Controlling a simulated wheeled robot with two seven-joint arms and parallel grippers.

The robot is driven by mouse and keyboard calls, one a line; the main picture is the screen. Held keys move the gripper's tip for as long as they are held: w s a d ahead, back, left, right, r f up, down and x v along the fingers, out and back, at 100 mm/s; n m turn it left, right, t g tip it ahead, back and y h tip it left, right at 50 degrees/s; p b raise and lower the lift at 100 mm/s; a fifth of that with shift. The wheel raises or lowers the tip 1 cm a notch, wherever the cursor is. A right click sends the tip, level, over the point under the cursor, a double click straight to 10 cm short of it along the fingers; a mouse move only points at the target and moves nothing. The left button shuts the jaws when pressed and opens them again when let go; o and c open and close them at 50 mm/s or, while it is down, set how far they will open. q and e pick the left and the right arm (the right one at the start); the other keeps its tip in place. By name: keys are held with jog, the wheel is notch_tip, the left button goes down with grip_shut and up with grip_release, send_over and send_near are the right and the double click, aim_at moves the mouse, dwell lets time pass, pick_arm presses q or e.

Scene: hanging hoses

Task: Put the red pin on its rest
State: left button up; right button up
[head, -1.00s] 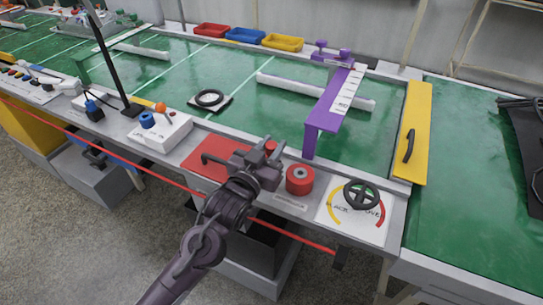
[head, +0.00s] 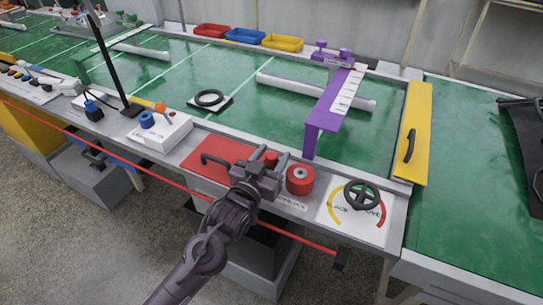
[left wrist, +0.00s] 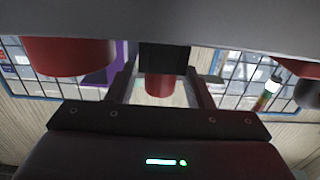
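A small red pin (head: 270,158) stands on the bench's front ledge, partly hidden by my left gripper (head: 266,166). In the left wrist view the red pin (left wrist: 159,86) shows between my two finger bars, below a black block, with a gap on each side. My left gripper is open around it and not closed on it. A larger red cylinder (head: 300,180) with a grey top stands just to the right; it fills the upper left of the left wrist view (left wrist: 68,56). I cannot tell which part is the pin's rest. My right gripper is not in view.
A red plate with a black handle (head: 214,159) lies left of the gripper. A black handwheel (head: 361,195) on a white panel is to the right. A purple bracket (head: 325,118) rises behind. A red line (head: 165,183) runs along the bench front.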

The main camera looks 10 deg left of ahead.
pick_arm(q)
jog(key=shift+r, duration=0.15)
jog(key=v, duration=1.2)
jog(key=shift+r, duration=0.15)
